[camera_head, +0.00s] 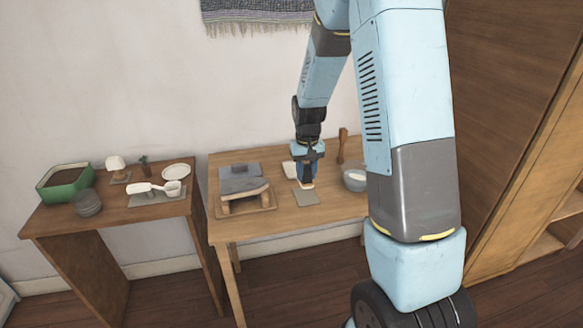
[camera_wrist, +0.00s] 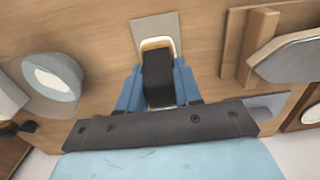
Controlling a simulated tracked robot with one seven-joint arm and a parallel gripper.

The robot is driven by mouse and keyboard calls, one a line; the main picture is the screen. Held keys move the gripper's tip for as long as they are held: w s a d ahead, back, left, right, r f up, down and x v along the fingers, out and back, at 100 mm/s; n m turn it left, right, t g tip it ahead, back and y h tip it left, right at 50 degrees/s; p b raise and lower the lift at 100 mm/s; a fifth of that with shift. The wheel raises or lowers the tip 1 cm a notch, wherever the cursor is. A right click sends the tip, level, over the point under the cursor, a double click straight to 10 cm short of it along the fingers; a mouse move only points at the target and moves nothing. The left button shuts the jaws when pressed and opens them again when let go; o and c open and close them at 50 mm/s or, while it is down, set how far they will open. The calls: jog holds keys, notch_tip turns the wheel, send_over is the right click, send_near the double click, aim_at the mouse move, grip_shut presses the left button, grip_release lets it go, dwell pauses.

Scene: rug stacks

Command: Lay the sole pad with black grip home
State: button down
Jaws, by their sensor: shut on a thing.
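My gripper (camera_head: 307,178) is low over the right-hand table, shut on the black grip (camera_wrist: 158,78) of the sole pad. In the wrist view the grip sits between my blue fingers (camera_wrist: 158,92). The pad's pale, orange-edged end (camera_wrist: 156,44) shows beyond it, over a grey mat (camera_wrist: 146,22). The mat also shows in the head view (camera_head: 305,198), just in front of and below my gripper. Most of the pad is hidden by the grip and fingers. I cannot tell whether the pad touches the mat.
A grey bowl (camera_head: 355,181) with white contents and an upright wooden piece (camera_head: 343,146) are at right. A pale flat thing (camera_head: 289,171) lies behind. The left table (camera_head: 110,222) holds a green planter and dishes.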

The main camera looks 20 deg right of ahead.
aim_at(307, 182)
jog(key=shift+s+d, duration=0.1)
jog(key=shift+d, duration=0.05)
jog(key=shift+f, duration=0.15)
jog(key=shift+f, duration=2.1)
jog(key=shift+f, duration=0.25)
dwell(0.5)
jog(key=shift+r, duration=0.35)
jog(key=shift+f, duration=0.5)
jog(key=c, duration=0.7)
grip_release()
